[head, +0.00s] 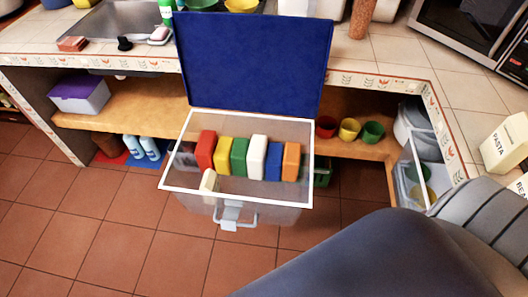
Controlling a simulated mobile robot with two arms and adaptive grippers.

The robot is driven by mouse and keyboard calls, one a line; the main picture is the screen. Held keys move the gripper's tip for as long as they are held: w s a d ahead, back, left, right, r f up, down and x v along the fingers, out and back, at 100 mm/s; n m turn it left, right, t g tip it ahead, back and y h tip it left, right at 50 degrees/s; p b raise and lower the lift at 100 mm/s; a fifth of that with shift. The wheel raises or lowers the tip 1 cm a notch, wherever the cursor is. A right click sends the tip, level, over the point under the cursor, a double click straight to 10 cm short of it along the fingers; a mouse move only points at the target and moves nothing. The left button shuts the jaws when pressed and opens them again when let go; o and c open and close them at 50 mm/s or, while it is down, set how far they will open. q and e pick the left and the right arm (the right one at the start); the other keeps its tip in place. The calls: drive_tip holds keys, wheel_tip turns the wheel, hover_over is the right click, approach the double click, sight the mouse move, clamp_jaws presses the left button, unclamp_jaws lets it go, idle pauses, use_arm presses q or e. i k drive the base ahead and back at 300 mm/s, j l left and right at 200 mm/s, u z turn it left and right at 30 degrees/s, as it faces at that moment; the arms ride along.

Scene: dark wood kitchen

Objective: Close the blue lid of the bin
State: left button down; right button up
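The bin (290,218) is a translucent box with a white rim, in the middle of the head view. Its blue lid (253,62) is open and stands raised at the back edge, in front of the counter. A row of several coloured blocks (240,156) in red, yellow, green, white, blue and orange shows within the rim. A smaller pale piece (209,181) is near the front left corner. A grey latch (232,214) is on the bin's front. Neither gripper shows. A dark arm part of mine covers the lower right.
Behind the bin are a tiled counter (398,52) and a wooden shelf (140,108). Small cups (349,129) are on the shelf at right. A clear container (412,170) stands farther right. The tiled floor (95,225) is open at the front left.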

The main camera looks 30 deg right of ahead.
sight(270, 64)
drive_tip(key=j+z, duration=0.1)
drive_tip(key=z, duration=0.6)
